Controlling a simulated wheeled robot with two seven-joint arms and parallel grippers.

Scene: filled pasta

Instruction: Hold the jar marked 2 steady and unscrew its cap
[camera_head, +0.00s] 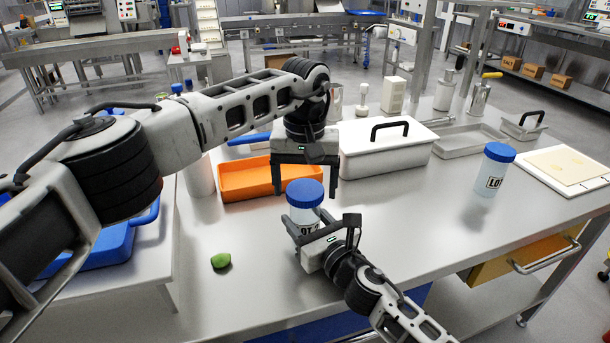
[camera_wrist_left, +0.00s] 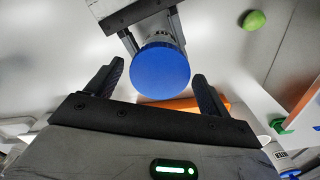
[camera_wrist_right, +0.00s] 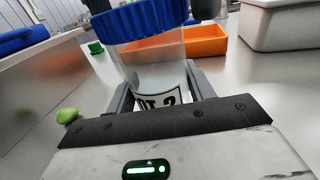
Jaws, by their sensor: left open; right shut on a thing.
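The jar marked 2 (camera_wrist_right: 160,78) is a clear jar with a label ending in "OT 2" and a ribbed blue cap (camera_head: 305,193). It stands upright near the front middle of the table. My right gripper (camera_head: 322,224) is shut on the jar's body below the cap, one finger on each side. My left gripper (camera_head: 304,184) is open and points down above the cap. In the left wrist view the cap (camera_wrist_left: 162,72) appears between its spread fingertips, with a gap on both sides. The cap sits on the jar. The cap's exact height below the left fingers is hard to judge.
A second blue-capped jar (camera_head: 491,170) stands at the right, its label partly readable. An orange tray (camera_head: 243,190) and a white lidded box (camera_head: 385,158) are behind the held jar. A green lump (camera_head: 221,261) lies at front left. The table's front right is clear.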

